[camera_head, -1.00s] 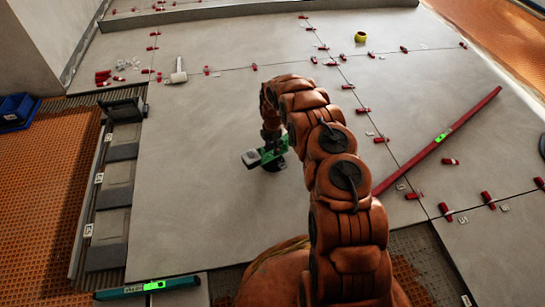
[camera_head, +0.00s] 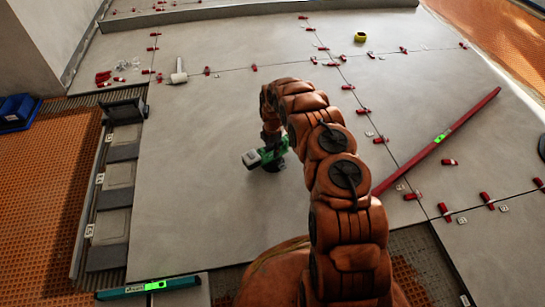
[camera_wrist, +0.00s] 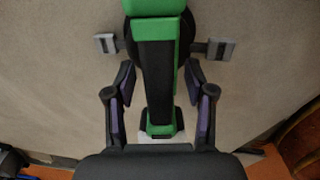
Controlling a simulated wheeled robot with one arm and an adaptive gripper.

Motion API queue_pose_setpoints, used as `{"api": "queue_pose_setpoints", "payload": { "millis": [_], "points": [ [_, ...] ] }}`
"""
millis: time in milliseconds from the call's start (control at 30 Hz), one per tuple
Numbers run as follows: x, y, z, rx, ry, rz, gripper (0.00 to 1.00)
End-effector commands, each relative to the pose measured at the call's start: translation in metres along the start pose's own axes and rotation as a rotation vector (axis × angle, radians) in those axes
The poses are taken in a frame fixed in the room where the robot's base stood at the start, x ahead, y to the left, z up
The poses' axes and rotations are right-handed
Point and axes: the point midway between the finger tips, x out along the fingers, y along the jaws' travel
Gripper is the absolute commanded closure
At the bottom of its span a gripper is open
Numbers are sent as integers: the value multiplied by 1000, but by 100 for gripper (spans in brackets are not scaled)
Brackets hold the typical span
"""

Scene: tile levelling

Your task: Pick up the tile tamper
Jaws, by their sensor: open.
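The tile tamper (camera_head: 268,157) is a green and black tool with a round dark base, standing on the large grey tiles below the end of my arm. In the wrist view the tamper (camera_wrist: 158,70) runs up the middle, with a grey side handle on each side. My gripper (camera_wrist: 160,85) is open, with one purple-padded finger on each side of the tamper's narrow black and green body. A gap shows between each finger and the body. In the head view my arm hides the gripper and part of the tamper.
A long red level (camera_head: 440,138) lies to the right. Red levelling wedges (camera_head: 362,112) line the joints. A teal level (camera_head: 150,288) is at the front left. A yellow tape roll (camera_head: 361,37) sits at the back.

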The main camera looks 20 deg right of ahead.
Motion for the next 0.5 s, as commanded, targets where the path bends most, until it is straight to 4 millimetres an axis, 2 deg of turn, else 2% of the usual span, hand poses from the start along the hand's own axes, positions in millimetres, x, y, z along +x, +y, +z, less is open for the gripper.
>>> {"api": "queue_pose_setpoints", "payload": {
  "millis": [67,500],
  "points": [
    [0,0,0,0,0,0,52],
    [0,0,0,0,0,0,98]
  ]
}}
